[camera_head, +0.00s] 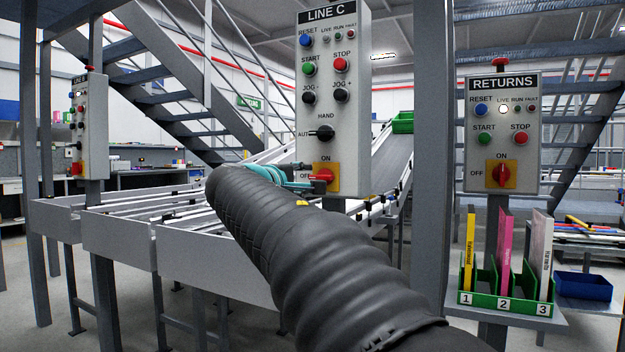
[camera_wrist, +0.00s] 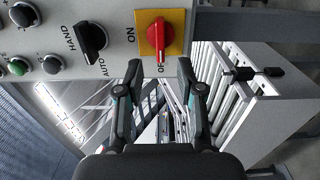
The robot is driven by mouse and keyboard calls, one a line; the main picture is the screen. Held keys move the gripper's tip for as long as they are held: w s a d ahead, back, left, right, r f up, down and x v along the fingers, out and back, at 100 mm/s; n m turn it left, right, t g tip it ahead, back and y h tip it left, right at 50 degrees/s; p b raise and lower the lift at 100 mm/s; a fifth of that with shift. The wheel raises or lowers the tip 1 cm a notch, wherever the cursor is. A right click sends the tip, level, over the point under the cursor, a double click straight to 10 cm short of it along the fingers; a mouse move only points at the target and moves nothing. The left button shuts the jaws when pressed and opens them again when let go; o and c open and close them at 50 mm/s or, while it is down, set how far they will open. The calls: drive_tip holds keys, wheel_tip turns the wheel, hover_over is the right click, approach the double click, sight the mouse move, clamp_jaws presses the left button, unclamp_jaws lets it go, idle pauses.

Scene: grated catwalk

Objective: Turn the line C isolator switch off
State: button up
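The LINE C panel (camera_head: 348,110) stands in the middle of the head view. Its isolator switch (camera_head: 324,175) is a red handle on a yellow plate near the bottom, also seen in the wrist view (camera_wrist: 154,38). The handle lies about sideways, its end toward the OFF mark, with ON above. The LIVE lamp (camera_head: 326,40) looks unlit. My gripper (camera_wrist: 159,72) is open and empty, its two fingertips apart just short of the handle's OFF end. I cannot tell whether either touches the plate. In the head view my arm hides most of the gripper.
A RETURNS panel (camera_head: 503,130) stands at the right, its red switch upright at ON and its LIVE lamp lit. Another panel (camera_head: 90,125) is at the left. A roller conveyor (camera_head: 180,245) runs behind my arm. A grey post (camera_head: 432,150) stands right of the LINE C panel.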

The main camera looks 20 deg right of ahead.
drive_tip(key=v, duration=0.5)
drive_tip(key=shift+d, duration=0.1)
idle(0.3)
drive_tip(key=s+a+f+m+g+y, duration=0.1)
drive_tip(key=s+f+y, duration=0.1)
drive_tip(key=f, duration=0.5)
drive_tip(key=s+a+f+g+y, duration=0.1)
drive_tip(key=s+a+f+y, duration=0.15)
drive_tip(key=f, duration=0.55)
drive_tip(key=s+a+f+m+g+y, duration=0.1)
drive_tip(key=f+y, duration=0.2)
drive_tip(key=f, duration=0.4)
drive_tip(key=s+a+f+m+y, duration=0.1)
drive_tip(key=s+f+m+y, duration=0.1)
drive_tip(key=s+f, duration=0.3)
drive_tip(key=s+a+f+m+g+y+p, duration=0.1)
drive_tip(key=s+f, duration=0.4)
drive_tip(key=s, duration=0.6)
drive_tip(key=s+a+f+m+g+y+p, duration=0.1)
drive_tip(key=s+a+f+m+y, duration=0.1)
drive_tip(key=s+f, duration=0.3)
drive_tip(key=s+a+y, duration=0.1)
drive_tip(key=s, duration=0.3)
drive_tip(key=shift+a+f+m+y, duration=0.15)
drive_tip(key=shift+a+m+y, duration=0.05)
drive_tip(key=shift+m+y, duration=0.2)
